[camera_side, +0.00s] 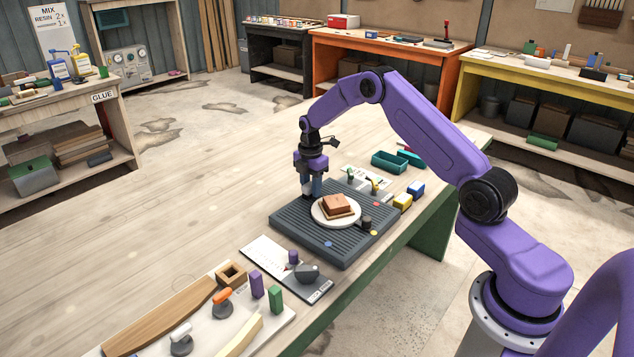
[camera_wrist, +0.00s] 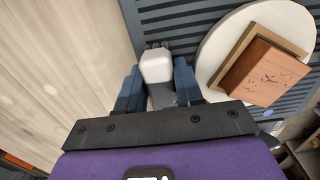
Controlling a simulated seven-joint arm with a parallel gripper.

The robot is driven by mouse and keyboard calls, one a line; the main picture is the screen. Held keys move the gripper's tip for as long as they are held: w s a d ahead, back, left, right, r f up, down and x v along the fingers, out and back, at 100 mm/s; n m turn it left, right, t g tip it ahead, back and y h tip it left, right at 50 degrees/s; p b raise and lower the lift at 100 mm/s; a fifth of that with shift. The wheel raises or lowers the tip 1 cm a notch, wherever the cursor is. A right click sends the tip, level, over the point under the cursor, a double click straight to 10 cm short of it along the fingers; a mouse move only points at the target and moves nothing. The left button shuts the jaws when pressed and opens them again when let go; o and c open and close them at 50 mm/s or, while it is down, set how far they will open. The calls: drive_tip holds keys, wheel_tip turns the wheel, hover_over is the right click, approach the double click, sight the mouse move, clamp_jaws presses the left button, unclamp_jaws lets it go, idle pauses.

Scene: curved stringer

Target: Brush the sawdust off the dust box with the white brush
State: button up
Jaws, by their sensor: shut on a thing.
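A brown wooden box (camera_side: 338,204), likely the dust box, sits on a round white disc (camera_side: 320,218) on the grey ribbed mat. In the wrist view the box (camera_wrist: 262,70) is at right, with small dark marks on its reddish top; I cannot tell whether they are sawdust. My gripper (camera_side: 312,187) points down over the mat, just left of and behind the disc. In the wrist view its blue fingers (camera_wrist: 160,88) are shut on a white block-like thing (camera_wrist: 156,66), apparently the white brush, with dark ends beyond it. Its lower end is hidden.
The ribbed mat (camera_side: 345,252) holds a small dark knob (camera_side: 365,222) near the disc. Yellow and blue blocks (camera_side: 402,202) and teal trays (camera_side: 389,162) lie behind. At front left, a white board (camera_side: 212,325) carries wooden pieces and orange- and white-handled tools. The table's left is clear.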

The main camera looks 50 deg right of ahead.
sight(327, 186)
drive_tip(key=shift+d, duration=3.55)
drive_tip(key=shift+a, duration=3.95)
drive_tip(key=shift+d+r, duration=0.15)
drive_tip(key=shift+r, duration=4)
